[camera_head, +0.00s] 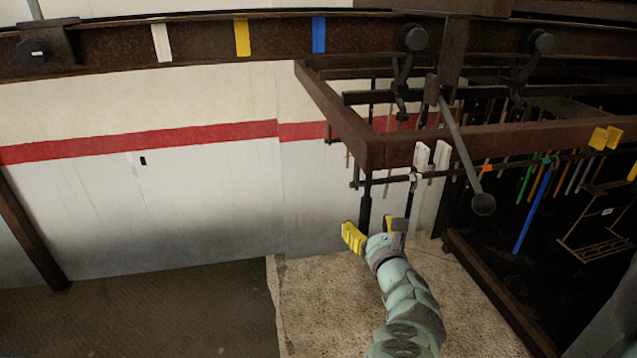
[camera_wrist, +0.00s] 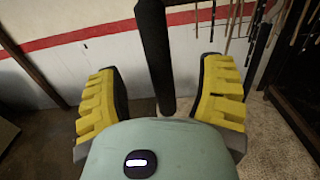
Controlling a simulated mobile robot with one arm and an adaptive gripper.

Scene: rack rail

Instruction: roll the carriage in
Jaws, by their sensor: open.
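The carriage hangs under the brown rail (camera_head: 195,42) by dark rollers (camera_head: 412,38), right of the blue stripe. Its dark crossbar (camera_head: 395,180) carries white pads and a dark upright handle bar (camera_head: 366,207) that hangs down. My gripper (camera_head: 372,230) is low in front of the carriage, with yellow ridged fingers spread apart. In the wrist view the dark bar (camera_wrist: 155,45) comes down between the open fingers (camera_wrist: 160,80), with space on both sides. I cannot tell whether its lower end touches my palm.
White, yellow and blue (camera_head: 318,35) stripes mark the rail. A dark end block (camera_head: 34,50) sits at its far left. A brown frame (camera_head: 345,115) surrounds the carriage. A dark lever (camera_head: 467,160) slants down at the right. Rods hang behind. The left wall side is clear.

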